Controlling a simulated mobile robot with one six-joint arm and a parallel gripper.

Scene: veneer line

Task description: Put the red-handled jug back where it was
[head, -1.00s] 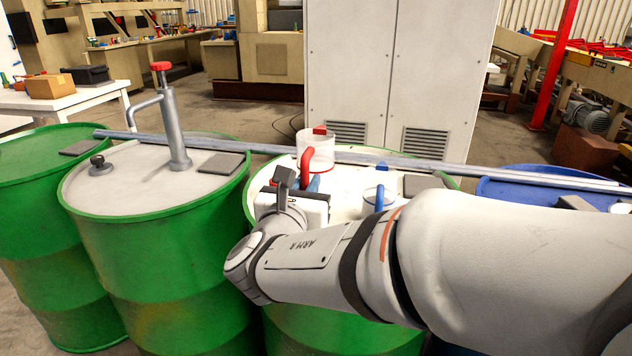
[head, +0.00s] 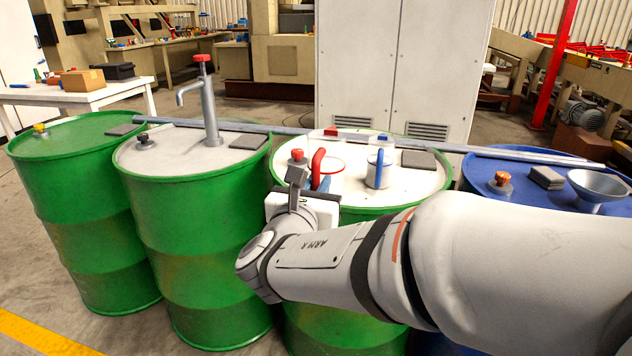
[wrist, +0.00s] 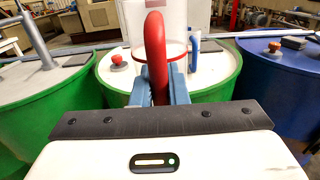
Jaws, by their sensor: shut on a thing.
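The red-handled jug is a clear vessel with a red band; its red handle (head: 317,168) stands above the near part of a green drum's pale lid (head: 412,184). In the wrist view the red handle (wrist: 155,55) is upright between the blue-grey fingers of my gripper (wrist: 158,84), which is shut on it. The clear body lies beyond the handle. Whether the jug's base touches the lid, I cannot tell. In the head view my wrist partly hides the gripper (head: 323,184).
A blue-handled clear jug (head: 379,168) stands close on the right. A red bung knob (head: 297,155) is left of the handle; a dark pad (head: 418,159) lies behind right. A long metal bar (head: 480,150) runs across the drums' backs. A pump (head: 208,105) stands on the left drum.

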